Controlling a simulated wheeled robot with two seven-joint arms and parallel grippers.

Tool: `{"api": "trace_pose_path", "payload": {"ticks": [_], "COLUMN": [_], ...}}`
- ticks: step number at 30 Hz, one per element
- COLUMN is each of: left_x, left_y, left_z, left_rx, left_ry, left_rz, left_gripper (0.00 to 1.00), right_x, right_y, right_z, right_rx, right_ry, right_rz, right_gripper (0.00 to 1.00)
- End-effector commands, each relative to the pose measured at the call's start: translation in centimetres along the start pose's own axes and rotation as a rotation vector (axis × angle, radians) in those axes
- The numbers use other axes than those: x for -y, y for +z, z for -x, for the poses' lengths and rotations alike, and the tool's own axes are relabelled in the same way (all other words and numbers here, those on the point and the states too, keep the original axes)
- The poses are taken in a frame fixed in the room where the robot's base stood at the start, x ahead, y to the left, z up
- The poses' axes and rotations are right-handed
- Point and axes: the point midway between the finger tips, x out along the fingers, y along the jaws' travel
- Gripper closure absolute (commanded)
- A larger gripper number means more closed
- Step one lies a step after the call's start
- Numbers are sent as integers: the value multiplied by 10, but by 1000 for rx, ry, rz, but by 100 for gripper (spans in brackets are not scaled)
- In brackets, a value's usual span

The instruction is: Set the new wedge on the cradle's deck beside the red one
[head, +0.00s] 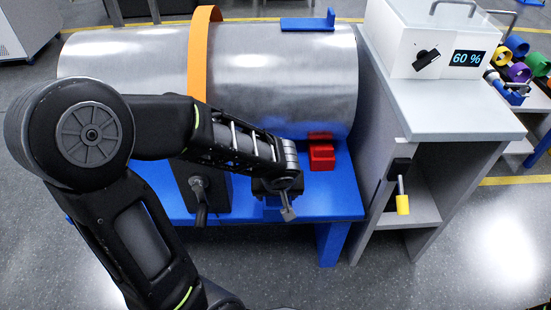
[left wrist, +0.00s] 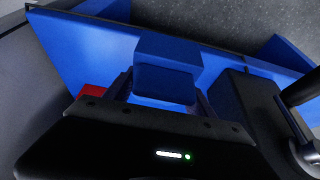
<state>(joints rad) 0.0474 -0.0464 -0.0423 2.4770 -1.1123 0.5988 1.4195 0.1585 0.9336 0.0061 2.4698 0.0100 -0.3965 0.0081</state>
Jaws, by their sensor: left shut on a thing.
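The cradle's blue deck (head: 345,190) runs under the large metal cylinder; it also shows in the left wrist view (left wrist: 85,45). The red wedge (head: 321,156) sits on the deck against the cylinder, and its edge shows in the left wrist view (left wrist: 93,91). My left gripper (head: 272,196) is just left of and in front of the red wedge. It is shut on a blue wedge (left wrist: 167,72), which stands between its fingers over the deck. I cannot tell whether the blue wedge touches the deck. My right gripper is not in view.
The metal cylinder (head: 270,75) with an orange strap (head: 200,55) fills the back. A dark block with a handle (head: 202,195) stands on the deck to the left. A grey cabinet (head: 440,110) with a "60 %" display stands close on the right. Deck right of the red wedge is clear.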

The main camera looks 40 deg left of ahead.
Motion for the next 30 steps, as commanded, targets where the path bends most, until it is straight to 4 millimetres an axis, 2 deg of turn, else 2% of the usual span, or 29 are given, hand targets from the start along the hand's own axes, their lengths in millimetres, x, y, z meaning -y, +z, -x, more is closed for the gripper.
{"api": "trace_pose_path", "payload": {"ticks": [1, 6, 12, 16, 24, 30], "left_x": [0, 1, 1, 0, 0, 0], "left_y": [-14, -60, -94, -100, -99, -89], "left_z": [-10, -29, -43, -45, -46, -70], "left_rx": [-1, -2, -2, -2, -2, -1], "left_ry": [-2, -2, -1, 0, 0, 0], "left_rz": [5, 6, 3, 1, 0, -1], "left_gripper": [93, 93, 93, 93, 93, 93], "right_x": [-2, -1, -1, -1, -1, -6], "right_y": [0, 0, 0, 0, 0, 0], "right_z": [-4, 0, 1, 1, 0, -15], "right_rx": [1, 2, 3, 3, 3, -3], "right_ry": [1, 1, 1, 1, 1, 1], "right_rz": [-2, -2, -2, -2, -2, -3], "right_gripper": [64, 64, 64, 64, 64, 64]}}
